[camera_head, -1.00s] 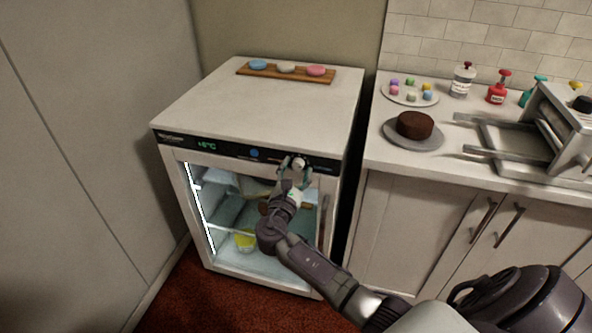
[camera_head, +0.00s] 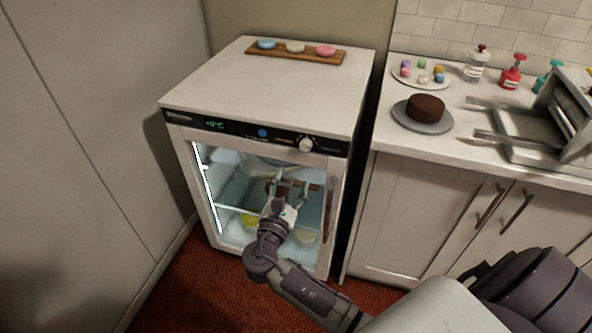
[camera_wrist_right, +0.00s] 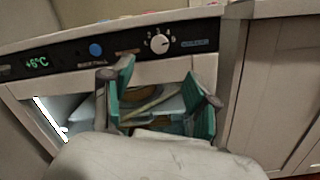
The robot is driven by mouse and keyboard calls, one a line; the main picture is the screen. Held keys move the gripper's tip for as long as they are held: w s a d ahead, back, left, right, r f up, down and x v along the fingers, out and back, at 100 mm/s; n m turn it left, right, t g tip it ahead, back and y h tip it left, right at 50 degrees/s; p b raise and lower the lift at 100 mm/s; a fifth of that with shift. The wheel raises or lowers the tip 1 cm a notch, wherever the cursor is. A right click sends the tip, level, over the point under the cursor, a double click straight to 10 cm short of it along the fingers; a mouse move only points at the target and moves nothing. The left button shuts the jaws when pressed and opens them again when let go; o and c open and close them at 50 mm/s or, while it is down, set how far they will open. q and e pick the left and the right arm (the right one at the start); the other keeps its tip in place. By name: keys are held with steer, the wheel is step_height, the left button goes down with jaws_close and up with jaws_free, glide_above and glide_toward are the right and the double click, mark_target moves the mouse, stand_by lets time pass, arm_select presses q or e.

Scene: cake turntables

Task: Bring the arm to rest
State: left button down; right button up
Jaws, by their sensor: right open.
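My right gripper (camera_head: 287,188) is open and empty in front of the glass door of a small white fridge (camera_head: 262,90). In the right wrist view its green-padded fingers (camera_wrist_right: 158,84) stand apart, with only the glass and shelves behind them. The fridge's control knob (camera_head: 307,145) is above the fingers; it also shows in the right wrist view (camera_wrist_right: 159,43), clear of them. A blue button (camera_head: 262,133) and a green display (camera_head: 214,125) are to its left; the display appears to read +6°C in the right wrist view. My left gripper is out of view.
A wooden board (camera_head: 294,54) with three coloured discs lies on the fridge. On the counter right of it are a plate of small coloured pieces (camera_head: 421,81), a dark cake on a grey stand (camera_head: 423,126), bottles and a metal appliance (camera_head: 540,130). The door handle (camera_head: 328,215) is close by.

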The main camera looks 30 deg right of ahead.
steer(key=shift+s+a, duration=0.2)
steer(key=shift+a, duration=0.05)
stand_by(0.3)
steer(key=s+a+f+m+g+y+p, duration=0.1)
steer(key=s+f+m+g+y, duration=0.25)
steer(key=f, duration=1.15)
steer(key=s+a+f+n+g+y+p, duration=0.15)
steer(key=s+f+y, duration=0.4)
steer(key=f, duration=0.95)
steer(key=s+a+f+m+g+y+p, duration=0.1)
steer(key=s+f+m+g+y, duration=0.25)
steer(key=s+f+m, duration=0.7)
steer(key=s+f+m+g+y, duration=0.1)
steer(key=s+f+m, duration=0.2)
steer(key=s, duration=0.9)
steer(key=s+a+f+m+g+y+p, duration=0.1)
steer(key=s+f+m+g, duration=0.1)
steer(key=s, duration=1.1)
step_height(320, 180, down, 3)
steer(key=shift+s+a+r+m, duration=0.2)
steer(key=shift+s+a+m, duration=0.1)
steer(key=shift+m, duration=0.45)
steer(key=shift+c, duration=0.3)
